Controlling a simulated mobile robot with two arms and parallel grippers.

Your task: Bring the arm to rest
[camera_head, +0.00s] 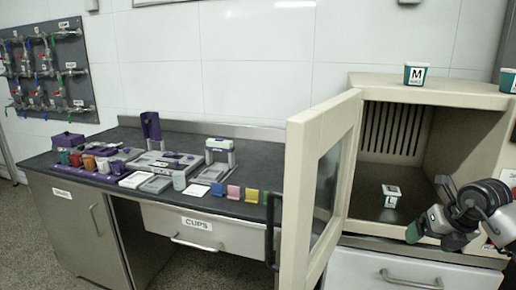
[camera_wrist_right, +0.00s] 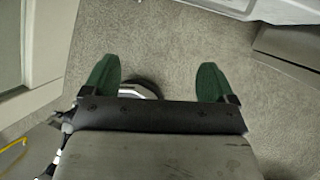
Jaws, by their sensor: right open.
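My right gripper (camera_head: 428,228) is at the right of the head view, in front of the open cabinet (camera_head: 480,98). In the right wrist view its two green fingertips (camera_wrist_right: 159,82) stand wide apart with nothing between them, above the grey floor. A small container marked L (camera_head: 391,196) stands inside the cabinet, to the left of the gripper and apart from it. My left gripper is in neither view.
The cabinet door (camera_head: 298,190) stands open toward the front. A container marked M (camera_head: 415,74) is on the cabinet top. The dark counter (camera_head: 255,208) at left bears purple and grey devices, cups and coloured blocks. A drawer (camera_head: 375,270) is below the cabinet.

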